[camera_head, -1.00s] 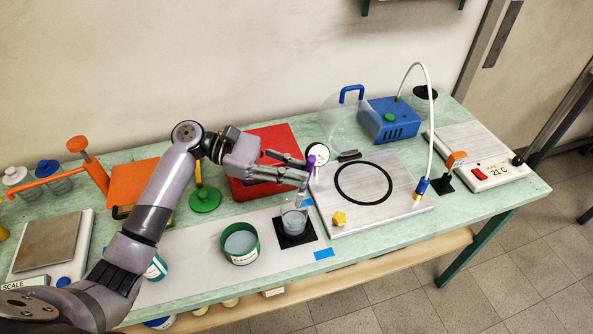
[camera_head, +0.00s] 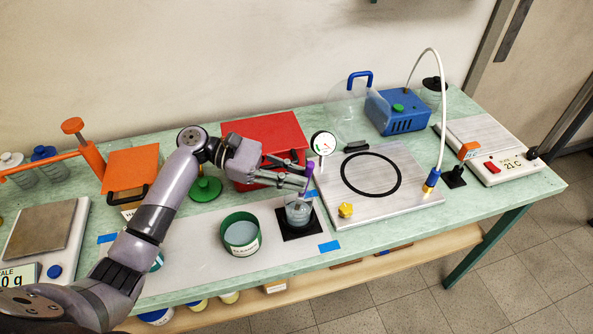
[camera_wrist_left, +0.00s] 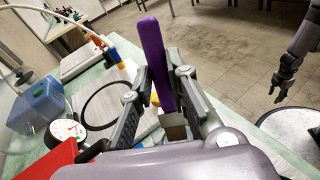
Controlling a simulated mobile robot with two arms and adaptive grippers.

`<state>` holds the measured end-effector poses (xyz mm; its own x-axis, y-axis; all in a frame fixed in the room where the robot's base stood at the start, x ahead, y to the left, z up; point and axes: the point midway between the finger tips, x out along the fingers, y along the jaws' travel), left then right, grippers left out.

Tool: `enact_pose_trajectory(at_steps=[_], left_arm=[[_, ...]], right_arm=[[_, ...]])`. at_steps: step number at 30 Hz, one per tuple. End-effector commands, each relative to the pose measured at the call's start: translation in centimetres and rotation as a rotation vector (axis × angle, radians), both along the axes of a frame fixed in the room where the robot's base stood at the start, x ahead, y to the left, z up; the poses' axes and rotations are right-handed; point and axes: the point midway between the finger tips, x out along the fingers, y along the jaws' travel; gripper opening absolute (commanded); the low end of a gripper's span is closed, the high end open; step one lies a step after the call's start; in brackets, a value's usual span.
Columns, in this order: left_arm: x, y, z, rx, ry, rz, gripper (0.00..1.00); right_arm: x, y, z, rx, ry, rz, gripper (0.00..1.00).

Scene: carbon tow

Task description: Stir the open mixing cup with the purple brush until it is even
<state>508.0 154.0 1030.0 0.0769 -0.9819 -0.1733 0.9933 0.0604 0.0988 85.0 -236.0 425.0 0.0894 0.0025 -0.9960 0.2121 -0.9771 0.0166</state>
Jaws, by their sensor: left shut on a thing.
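The open mixing cup (camera_head: 298,213) is clear and holds greyish liquid. It stands upright on a black square mat (camera_head: 312,233). My left gripper (camera_head: 303,181) is shut on the purple brush (camera_head: 309,168) just above the cup. The brush is slightly tilted, handle up, and its lower end reaches to the cup's mouth; the bristles cannot be made out. In the left wrist view the purple handle (camera_wrist_left: 152,55) stands up between the two fingers. What looks like my right gripper (camera_wrist_left: 283,90) hangs at the right of that view, too small to judge; it is outside the head view.
A green tub (camera_head: 240,236) with grey contents stands left of the cup. A metal plate (camera_head: 410,190) with a black ring and yellow knob lies close on the right. A red box (camera_head: 262,135) and a gauge (camera_head: 323,143) stand behind. The white sheet before the cup has free room.

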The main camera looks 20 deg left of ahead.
Motion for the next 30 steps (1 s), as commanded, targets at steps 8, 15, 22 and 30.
enact_pose_trajectory(at_steps=[8, 15, 22, 30], left_arm=[[0.2, 0.4, -2.3, 0.000, 0.001, -0.001, 0.00], [0.3, 0.6, -3.3, 0.000, 0.000, -0.001, 0.00], [0.3, 0.6, -3.4, 0.000, 0.000, -0.001, 0.00], [0.3, 0.6, -3.4, 0.000, 0.000, -0.001, 0.00]], right_arm=[[0.1, 0.4, -1.1, 0.005, -0.002, 0.000, 0.40], [0.2, 0.4, -1.5, 0.005, -0.003, 0.000, 0.40], [0.2, 0.4, -1.5, 0.005, -0.003, 0.001, 0.40], [0.2, 0.1, -1.5, 0.001, -0.003, 0.002, 0.40]])
